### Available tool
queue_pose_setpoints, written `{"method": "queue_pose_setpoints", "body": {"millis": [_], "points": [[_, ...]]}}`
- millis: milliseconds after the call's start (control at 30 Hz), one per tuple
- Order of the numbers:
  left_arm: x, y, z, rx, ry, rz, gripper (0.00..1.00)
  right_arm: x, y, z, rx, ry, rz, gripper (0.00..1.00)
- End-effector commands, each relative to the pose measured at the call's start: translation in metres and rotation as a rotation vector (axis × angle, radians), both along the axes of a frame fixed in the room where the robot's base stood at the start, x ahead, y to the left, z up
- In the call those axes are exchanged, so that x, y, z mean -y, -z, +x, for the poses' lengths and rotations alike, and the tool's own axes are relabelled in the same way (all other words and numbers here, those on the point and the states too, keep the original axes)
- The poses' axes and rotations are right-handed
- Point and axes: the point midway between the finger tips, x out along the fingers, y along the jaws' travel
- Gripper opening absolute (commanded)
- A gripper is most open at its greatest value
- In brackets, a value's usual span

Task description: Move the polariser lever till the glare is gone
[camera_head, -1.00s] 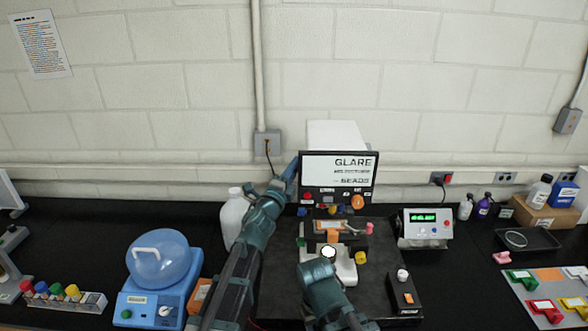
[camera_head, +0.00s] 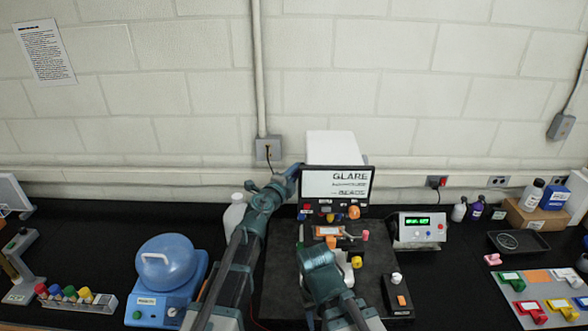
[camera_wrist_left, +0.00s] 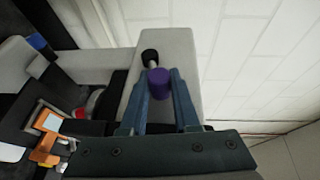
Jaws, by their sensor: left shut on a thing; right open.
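The screen (camera_head: 337,183) stands at the back middle, reading "GLARE" above two smaller, hard-to-read lines on a pale grey-white ground. My left gripper (camera_head: 292,171) is at the screen's upper left edge. In the left wrist view its blue fingers are shut on a purple knob (camera_wrist_left: 160,82), apparently the polariser lever's grip, beside the pale housing (camera_wrist_left: 187,55). The knob is hidden in the head view. My right gripper (camera_head: 318,251) is open, low in front of the instrument's stage; its fingertips are hard to make out.
Coloured knobs, including an orange one (camera_head: 354,212), sit below the screen. A blue dome-lidded device (camera_head: 168,268) and a white bottle (camera_head: 234,216) stand left. A green-display meter (camera_head: 420,229) stands right.

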Motion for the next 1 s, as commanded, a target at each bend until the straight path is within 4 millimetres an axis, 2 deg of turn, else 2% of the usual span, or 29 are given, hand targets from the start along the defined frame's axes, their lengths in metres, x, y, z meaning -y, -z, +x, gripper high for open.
{"method": "queue_pose_setpoints", "body": {"millis": [33,133,533,567,700,1000], "points": [[0.0007,-0.0045,0.0008,-0.011,0.001,0.001,0.00,0.0000,-0.0069,-0.0001,0.000,0.002,0.000,0.50],[0.0003,-0.0040,0.0010,-0.030,-0.001,0.001,0.00,-0.0001,-0.0103,-0.0001,0.000,0.005,0.001,0.50],[-0.0005,-0.0019,0.0009,-0.042,-0.004,-0.001,0.00,-0.0001,-0.0103,-0.0001,0.000,0.007,0.001,0.50],[-0.0005,-0.0019,0.0010,-0.042,-0.004,-0.001,0.33,-0.0001,-0.0103,-0.0001,0.000,0.007,0.001,0.50],[-0.0006,-0.0020,0.0009,-0.042,-0.004,-0.001,0.58,-0.0001,-0.0103,-0.0001,0.000,0.006,0.001,0.50],[-0.0010,-0.0023,0.0005,-0.041,-0.004,-0.001,0.59,-0.0001,-0.0105,-0.0001,0.000,0.006,0.001,0.50]]}}
